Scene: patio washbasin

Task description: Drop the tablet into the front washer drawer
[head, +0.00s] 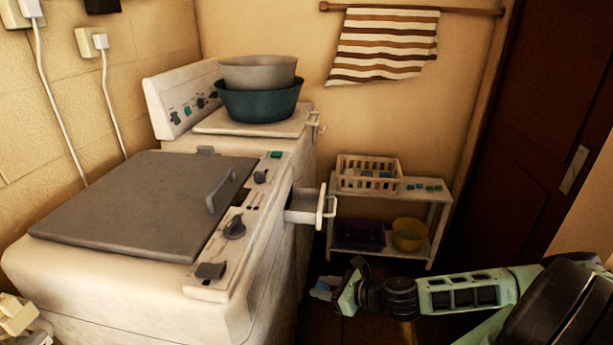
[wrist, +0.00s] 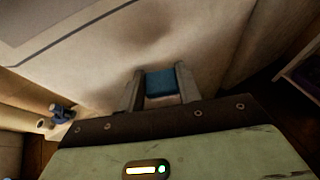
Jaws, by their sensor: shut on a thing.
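A small blue tablet (wrist: 160,85) is held between the two fingers of my gripper (wrist: 161,80) in the wrist view. In the head view my gripper (head: 338,289) is low at the right of the washers, below the drawer, and the tablet is hard to make out there. The front washer (head: 245,290) has a grey lid, shut. Its drawer (head: 303,203) is pulled out at the right side, with a white handle (head: 325,207) at its end. My gripper is apart from the drawer. The drawer's inside shows only partly.
A rear washer (head: 205,121) carries two stacked bowls (head: 260,90). A white shelf (head: 420,192) beyond the drawer holds a basket (head: 368,174), small blue-green pieces, a purple tray (head: 360,235) and a yellow bowl (head: 409,235). A brown door (head: 545,120) is at the right.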

